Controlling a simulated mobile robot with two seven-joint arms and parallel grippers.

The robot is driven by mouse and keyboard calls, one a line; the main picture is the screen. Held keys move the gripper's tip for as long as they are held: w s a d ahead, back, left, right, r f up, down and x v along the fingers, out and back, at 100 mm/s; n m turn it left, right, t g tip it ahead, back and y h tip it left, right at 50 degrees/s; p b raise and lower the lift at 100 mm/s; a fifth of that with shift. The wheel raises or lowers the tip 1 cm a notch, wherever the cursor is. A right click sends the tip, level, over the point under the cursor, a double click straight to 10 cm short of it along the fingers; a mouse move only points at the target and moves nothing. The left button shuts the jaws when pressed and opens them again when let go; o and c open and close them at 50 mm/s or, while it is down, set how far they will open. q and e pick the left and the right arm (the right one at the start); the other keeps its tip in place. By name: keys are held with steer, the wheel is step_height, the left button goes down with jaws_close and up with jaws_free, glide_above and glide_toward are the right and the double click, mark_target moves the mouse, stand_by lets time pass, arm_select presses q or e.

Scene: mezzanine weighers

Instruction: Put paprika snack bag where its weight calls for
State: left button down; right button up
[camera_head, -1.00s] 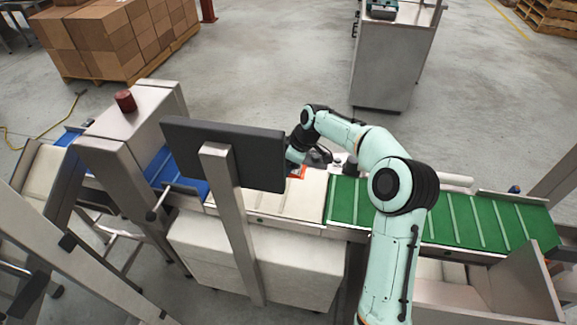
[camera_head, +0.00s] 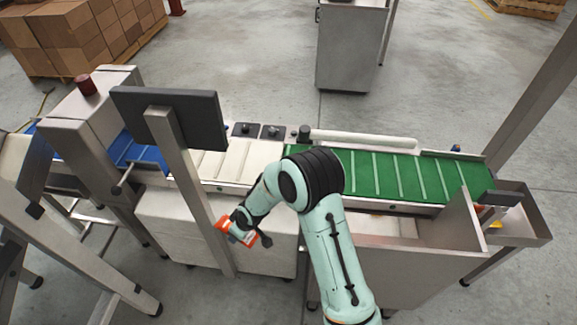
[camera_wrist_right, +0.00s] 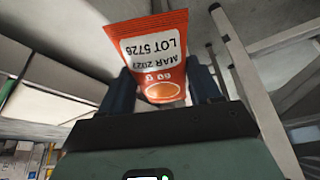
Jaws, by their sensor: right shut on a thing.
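The paprika snack bag (camera_head: 237,232) is orange with a white label. In the right wrist view the bag (camera_wrist_right: 158,60) shows upside-down print reading "LOT 5726", "MAR 2027" and "60 g". My right gripper (camera_head: 246,222) is shut on the bag and holds it in the air in front of the white cabinet under the line. The gripper's dark fingers (camera_wrist_right: 160,92) stand on both sides of the bag. The white weighing section (camera_head: 240,162) of the conveyor is bare where it shows. My left gripper is not in view.
A dark monitor (camera_head: 170,118) on a post stands before the line, its screen facing away. A blue belt (camera_head: 140,152) lies left, a green belt (camera_head: 400,177) right. An open metal bin (camera_head: 430,250) stands front right, a smaller tray (camera_head: 525,215) at the right end.

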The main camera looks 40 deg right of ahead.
steer(key=s+a+f+m+h, duration=0.1)
steer(key=s+a+f+m, duration=0.2)
steer(key=s+a+f, duration=0.2)
step_height(320, 180, down, 2)
steer(key=shift+s+a+f, duration=0.2)
steer(key=shift+s+a, duration=0.2)
steer(key=shift+s, duration=0.05)
